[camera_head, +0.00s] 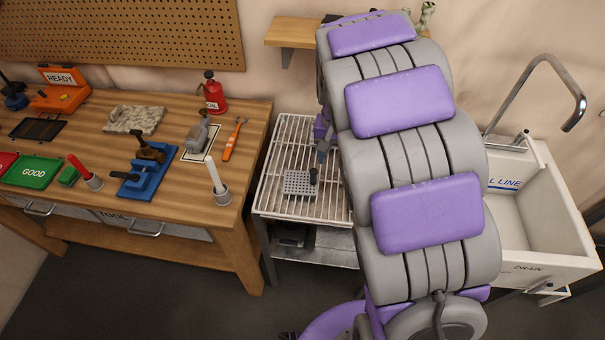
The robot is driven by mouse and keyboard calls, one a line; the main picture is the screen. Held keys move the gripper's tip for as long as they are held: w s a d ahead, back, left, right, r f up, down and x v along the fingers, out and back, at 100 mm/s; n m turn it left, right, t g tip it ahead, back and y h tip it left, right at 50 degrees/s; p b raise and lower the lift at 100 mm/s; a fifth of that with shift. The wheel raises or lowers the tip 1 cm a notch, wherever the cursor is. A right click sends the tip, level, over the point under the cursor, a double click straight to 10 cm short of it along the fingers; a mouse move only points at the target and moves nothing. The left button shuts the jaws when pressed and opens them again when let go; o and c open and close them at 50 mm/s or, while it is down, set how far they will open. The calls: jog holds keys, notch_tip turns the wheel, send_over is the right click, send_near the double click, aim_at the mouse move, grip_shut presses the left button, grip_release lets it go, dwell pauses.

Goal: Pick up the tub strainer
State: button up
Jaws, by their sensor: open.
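A small grey perforated square plate with a dark upright handle, which looks like the tub strainer (296,184), lies on the white slatted rack (283,150) between the workbench and the sink. My gripper (322,153) shows as small purple and grey parts at the left edge of my arm, just above and right of the strainer in the picture. It is open and appears apart from the strainer, with nothing seen in it. My large grey and purple arm hides the rest of the gripper and the right part of the rack.
The wooden workbench (185,245) on the left holds a blue vise (148,180), a red oil can (212,93), a green tray and several tools. A white sink (545,235) with a tall curved faucet (548,66) stands right. A wooden shelf (290,32) is above the rack.

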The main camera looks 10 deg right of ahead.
jog(key=w+f+p, duration=0.2)
jog(key=w, duration=0.4)
send_over(313, 177)
notch_tip(313, 177, down, 3)
jog(key=shift+m, duration=0.3)
jog(key=f, duration=1.1)
jog(key=shift+w+f+b, duration=0.2)
jog(key=shift+w+b, duration=0.15)
jog(key=shift+w, duration=0.05)
jog(key=shift+w+a+f, duration=0.1)
jog(key=shift+a+f, duration=0.05)
jog(key=shift+f, duration=0.3)
jog(key=f, duration=0.3)
jog(key=d+f+b, duration=0.1)
jog(key=f, duration=0.1)
jog(key=shift+a+r, duration=0.1)
jog(key=shift+c, duration=0.3)
jog(key=shift+a, duration=0.15)
jog(key=c, duration=0.3)
grip_shut()
